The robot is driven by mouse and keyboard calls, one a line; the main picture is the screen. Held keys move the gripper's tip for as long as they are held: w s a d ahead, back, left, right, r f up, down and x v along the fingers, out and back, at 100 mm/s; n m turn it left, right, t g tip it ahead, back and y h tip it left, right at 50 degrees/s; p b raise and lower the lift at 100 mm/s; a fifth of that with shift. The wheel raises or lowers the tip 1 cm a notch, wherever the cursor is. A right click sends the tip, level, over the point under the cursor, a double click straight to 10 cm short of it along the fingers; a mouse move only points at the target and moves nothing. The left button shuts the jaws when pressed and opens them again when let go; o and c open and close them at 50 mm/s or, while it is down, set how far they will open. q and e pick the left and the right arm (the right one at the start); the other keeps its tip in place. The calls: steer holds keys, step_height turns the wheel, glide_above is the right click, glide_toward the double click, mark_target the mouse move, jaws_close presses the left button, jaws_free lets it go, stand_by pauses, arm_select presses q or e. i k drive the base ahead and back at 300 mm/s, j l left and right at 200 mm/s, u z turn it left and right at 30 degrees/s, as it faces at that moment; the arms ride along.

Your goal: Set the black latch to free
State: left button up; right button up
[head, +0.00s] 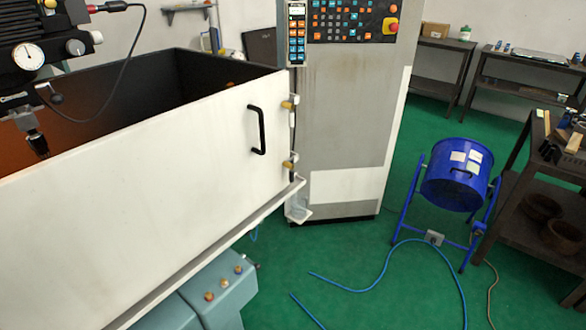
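I cannot make out a black latch or an indexing chuck in the head view. A black bar handle (257,130) stands upright on the white enclosure panel (150,165), near its right end. I cannot tell whether it has to do with the latch. The enclosure's inside is mostly hidden behind this panel. Neither of my grippers is in view.
A dark machine head (50,60) with a dial gauge hangs at upper left. A grey control cabinet (345,110) stands behind the panel's right end. A blue drum (457,175) on a stand and a dark workbench (530,180) are at right. Blue hose (385,265) crosses the otherwise open green floor.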

mark_target(288, 164)
steer(key=k+u, duration=0.1)
steer(key=k, duration=0.55)
steer(key=u, duration=1.4)
steer(key=l+u, duration=0.15)
steer(key=u, duration=1.25)
steer(key=k+l, duration=0.15)
steer(key=l, duration=0.3)
steer(key=k+l, duration=0.1)
steer(key=l, duration=0.4)
steer(key=k+l, duration=0.15)
steer(key=l, duration=0.3)
steer(key=k+l, duration=0.1)
steer(key=l, duration=0.4)
steer(key=k+l, duration=0.15)
steer(key=l, duration=0.3)
steer(key=k+l, duration=0.1)
steer(key=l, duration=0.4)
steer(key=k+l, duration=0.15)
steer(key=l, duration=0.3)
steer(key=k+l, duration=0.1)
steer(key=l, duration=0.4)
